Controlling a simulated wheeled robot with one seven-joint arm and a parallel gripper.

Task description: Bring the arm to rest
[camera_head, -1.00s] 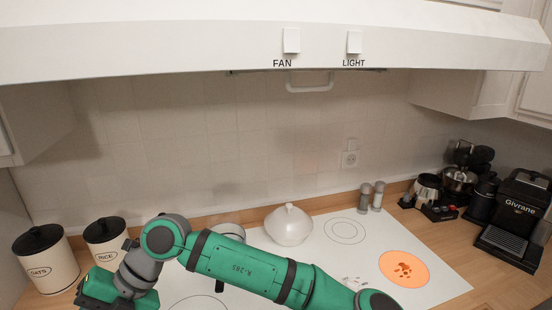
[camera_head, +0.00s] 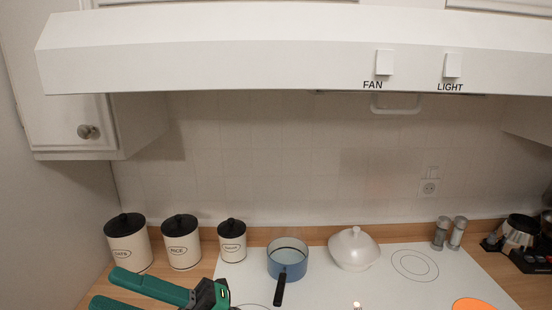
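My gripper (camera_head: 108,289) is at the lower left of the head view. Its two green fingers point left and stand apart, with a gap between them. I see nothing held in the gap. The lower finger is cut off by the picture's bottom edge. The dark and green wrist part of my arm (camera_head: 211,294) shows to the right of the fingers. The rest of the arm is out of view. The gripper appears in front of the left part of the counter, below the canisters in the picture.
Canisters (camera_head: 128,254), (camera_head: 182,252), (camera_head: 232,248) stand at the back left. A blue saucepan (camera_head: 287,262) and a white lidded dish (camera_head: 353,250) are on the white cooktop (camera_head: 330,290). The range hood (camera_head: 230,55) overhangs the cooktop.

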